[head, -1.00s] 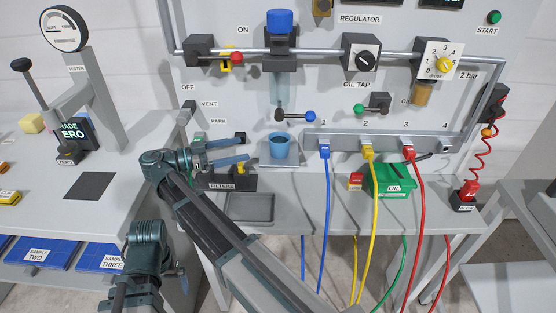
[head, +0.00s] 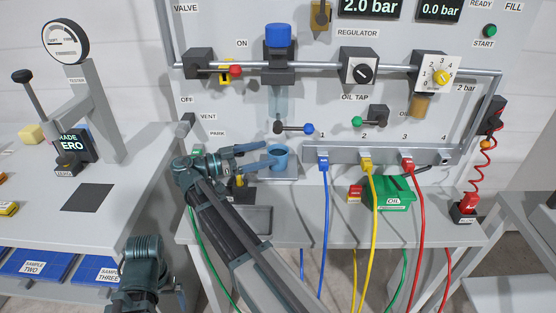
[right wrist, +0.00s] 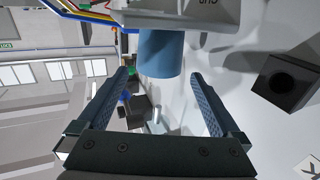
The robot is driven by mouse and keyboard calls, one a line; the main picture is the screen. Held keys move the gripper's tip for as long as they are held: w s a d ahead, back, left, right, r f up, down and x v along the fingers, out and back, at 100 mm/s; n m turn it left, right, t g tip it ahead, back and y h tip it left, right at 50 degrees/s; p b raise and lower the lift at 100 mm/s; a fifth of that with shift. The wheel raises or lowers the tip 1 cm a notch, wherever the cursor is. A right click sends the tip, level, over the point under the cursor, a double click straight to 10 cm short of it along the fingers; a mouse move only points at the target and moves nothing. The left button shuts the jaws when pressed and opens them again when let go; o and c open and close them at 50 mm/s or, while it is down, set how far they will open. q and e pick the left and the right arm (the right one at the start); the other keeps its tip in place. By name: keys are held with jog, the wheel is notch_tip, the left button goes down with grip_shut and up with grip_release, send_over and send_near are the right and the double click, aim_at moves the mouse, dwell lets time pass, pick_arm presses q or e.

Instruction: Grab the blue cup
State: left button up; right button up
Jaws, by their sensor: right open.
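The blue cup (head: 283,161) stands upright on a small light-grey holder (head: 292,179) at the back of the bench, below the clear tube. My right gripper (head: 267,154) is open, level, and reaches it from the left. Its fingertips are at the cup's near side, and I cannot tell whether they touch it. In the right wrist view the cup (right wrist: 160,55) lies centred ahead, between the lines of the open fingers. Only wrist and arm parts of my left arm show at lower left; its gripper jaws do not show.
A blue-ended lever (head: 293,128) sits just above the cup. Blue, yellow and red cables hang from the port strip (head: 385,154) to its right. A green oil box (head: 390,194) stands further right. A dark tray (head: 257,221) lies in front, partly behind my arm.

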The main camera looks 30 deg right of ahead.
jog(key=shift+d, duration=0.1)
jog(key=d, duration=0.3)
jog(key=s+d, duration=0.1)
jog(key=d, duration=0.1)
jog(key=shift+f, duration=0.25)
jog(key=shift+c, duration=0.3)
jog(key=c, duration=1.2)
